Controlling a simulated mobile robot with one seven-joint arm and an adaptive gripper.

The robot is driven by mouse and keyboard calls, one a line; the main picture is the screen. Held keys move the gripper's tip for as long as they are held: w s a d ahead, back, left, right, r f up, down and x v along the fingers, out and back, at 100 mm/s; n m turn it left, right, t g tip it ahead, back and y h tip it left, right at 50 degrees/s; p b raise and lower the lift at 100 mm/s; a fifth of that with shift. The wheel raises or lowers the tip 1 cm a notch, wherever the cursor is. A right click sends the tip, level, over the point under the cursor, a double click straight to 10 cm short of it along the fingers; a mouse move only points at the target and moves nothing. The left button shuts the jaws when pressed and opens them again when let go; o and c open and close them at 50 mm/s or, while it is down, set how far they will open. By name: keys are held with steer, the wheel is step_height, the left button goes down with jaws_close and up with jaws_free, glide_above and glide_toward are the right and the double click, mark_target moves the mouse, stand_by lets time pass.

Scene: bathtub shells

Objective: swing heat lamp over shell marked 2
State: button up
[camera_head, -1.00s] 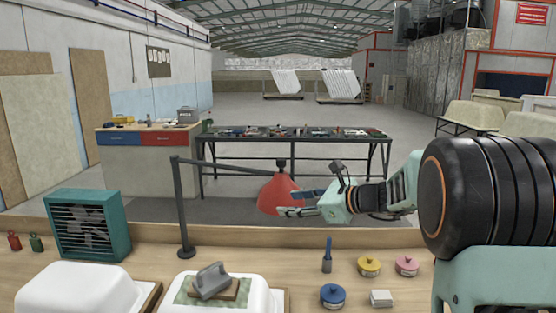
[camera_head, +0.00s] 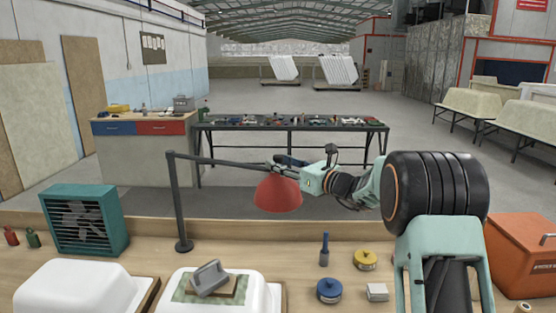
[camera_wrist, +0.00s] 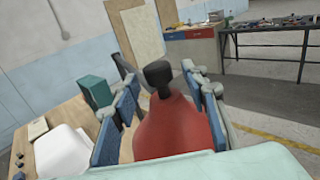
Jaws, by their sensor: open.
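The heat lamp has a red shade (camera_head: 278,194) on a dark boom from an upright post (camera_head: 180,205) at the bench's far edge. My gripper (camera_head: 285,162) is open at the top of the shade. In the wrist view, the shade (camera_wrist: 176,130) and its black neck (camera_wrist: 158,75) lie between the spread fingers; I cannot tell whether they touch. Two white shells show at the bottom of the head view, one at left (camera_head: 75,290) and one at centre (camera_head: 262,295). No number marking is readable on either.
A grey tool (camera_head: 210,278) sits on a green patch on the centre shell. A teal fan heater (camera_head: 85,220) stands left of the post. Blue (camera_head: 329,290) and yellow (camera_head: 365,259) tubs and an orange bin (camera_head: 522,255) are to the right.

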steer(key=shift+x, duration=0.8)
steer(key=shift+c, duration=0.6)
jaws_close()
